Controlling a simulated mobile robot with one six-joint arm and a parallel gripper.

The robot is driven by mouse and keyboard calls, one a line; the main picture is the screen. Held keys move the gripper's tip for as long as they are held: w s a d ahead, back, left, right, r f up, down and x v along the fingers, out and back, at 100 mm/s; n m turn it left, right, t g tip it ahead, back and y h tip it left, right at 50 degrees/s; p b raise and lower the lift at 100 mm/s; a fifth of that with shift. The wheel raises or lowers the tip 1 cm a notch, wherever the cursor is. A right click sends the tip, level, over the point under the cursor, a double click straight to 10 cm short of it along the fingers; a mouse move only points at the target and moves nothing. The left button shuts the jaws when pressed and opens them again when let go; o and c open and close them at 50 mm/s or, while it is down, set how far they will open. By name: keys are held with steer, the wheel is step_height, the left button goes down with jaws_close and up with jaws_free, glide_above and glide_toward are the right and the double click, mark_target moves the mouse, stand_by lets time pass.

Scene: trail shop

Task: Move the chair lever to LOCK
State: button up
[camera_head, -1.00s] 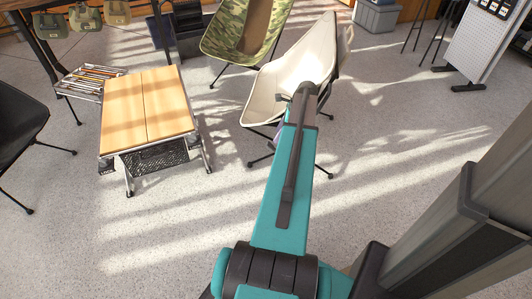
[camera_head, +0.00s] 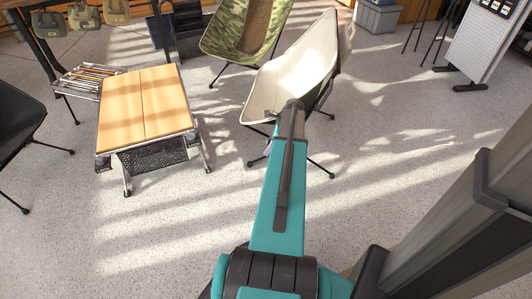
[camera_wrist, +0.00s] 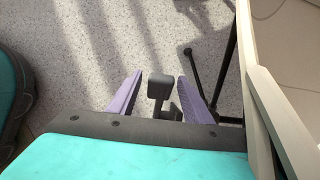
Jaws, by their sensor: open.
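The cream chair (camera_head: 300,75) with thin dark legs stands past the end of my arm in the head view. Its pale edge (camera_wrist: 262,95) runs down the right of the wrist view. A dark grey block-headed piece, seemingly the chair lever (camera_wrist: 159,88), sticks up between the two purple fingers of my gripper (camera_wrist: 160,76). The fingers are open, one on each side of it, with gaps showing. I cannot tell its depth between them. In the head view my arm hides the lever and most of the gripper. No LOCK marking is readable.
A wooden-topped folding table (camera_head: 145,108) stands at left, with a black chair (camera_head: 22,130) beyond it. A camouflage chair (camera_head: 243,30) stands behind the cream one. A white pegboard stand (camera_head: 492,45) is at right. The floor (camera_head: 400,165) right of the cream chair is clear.

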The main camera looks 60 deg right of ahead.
steer(key=shift+b+x, duration=0.3)
steer(key=shift+x, duration=1.1)
